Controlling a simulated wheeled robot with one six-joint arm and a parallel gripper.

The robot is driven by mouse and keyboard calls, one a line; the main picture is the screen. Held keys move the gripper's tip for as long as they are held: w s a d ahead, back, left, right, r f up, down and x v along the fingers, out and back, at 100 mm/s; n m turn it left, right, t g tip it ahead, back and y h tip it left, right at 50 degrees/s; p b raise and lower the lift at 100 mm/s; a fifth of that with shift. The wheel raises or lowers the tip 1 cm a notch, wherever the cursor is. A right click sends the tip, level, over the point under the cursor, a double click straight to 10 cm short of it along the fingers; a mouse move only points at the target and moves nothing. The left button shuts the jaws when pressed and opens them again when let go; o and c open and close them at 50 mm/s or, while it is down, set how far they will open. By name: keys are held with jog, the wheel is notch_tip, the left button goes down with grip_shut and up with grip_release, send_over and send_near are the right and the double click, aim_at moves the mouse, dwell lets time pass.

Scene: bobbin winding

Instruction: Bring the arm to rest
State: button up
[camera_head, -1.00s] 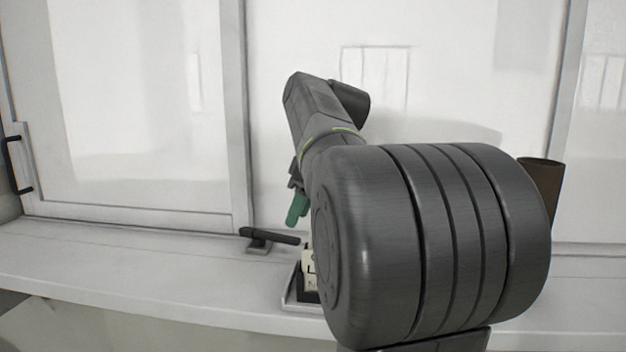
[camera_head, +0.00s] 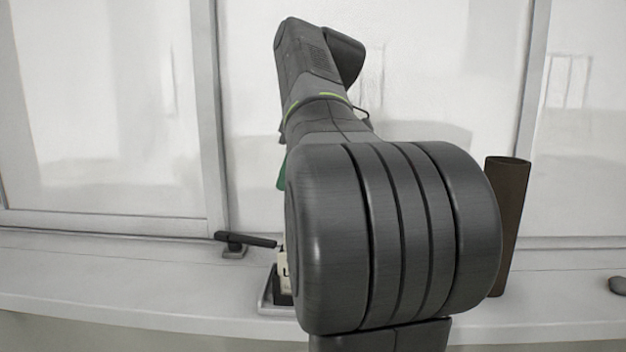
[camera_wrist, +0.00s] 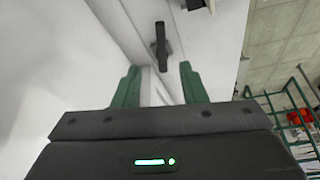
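My gripper (camera_wrist: 159,88) shows in the wrist view with its two green fingers spread apart. Nothing is held between them. In the head view only a bit of a green finger (camera_head: 281,172) shows beside my arm; the rest is hidden behind the arm. The arm is raised in front of the window panes, and its large dark joint fills the middle of the head view.
A black handle on a small base (camera_head: 236,243) stands on the white ledge (camera_head: 130,270). A pale block in a tray (camera_head: 268,296) is partly hidden by my arm. A brown cylinder (camera_head: 508,225) stands right of it. A grey rounded object (camera_head: 617,286) lies far right.

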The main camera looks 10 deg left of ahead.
aim_at(264, 240)
jog(key=x, duration=1.3)
jog(key=shift+f, duration=0.4)
jog(key=shift+r, duration=0.1)
jog(key=w+v, duration=0.1)
jog(key=v, duration=1.2)
jog(key=x, duration=0.9)
jog(key=s+x, duration=0.1)
jog(key=x, duration=0.3)
jog(key=shift+s, duration=0.1)
jog(key=shift+a+f+m+b, duration=0.15)
jog(key=shift+f+m+b, duration=0.1)
jog(key=shift+m+b, duration=0.15)
jog(key=shift+s+r+m+t, duration=0.15)
jog(key=shift+s+m+t, duration=0.2)
jog(key=shift+s, duration=0.25)
jog(key=shift+r+m, duration=0.15)
jog(key=shift+m, duration=0.1)
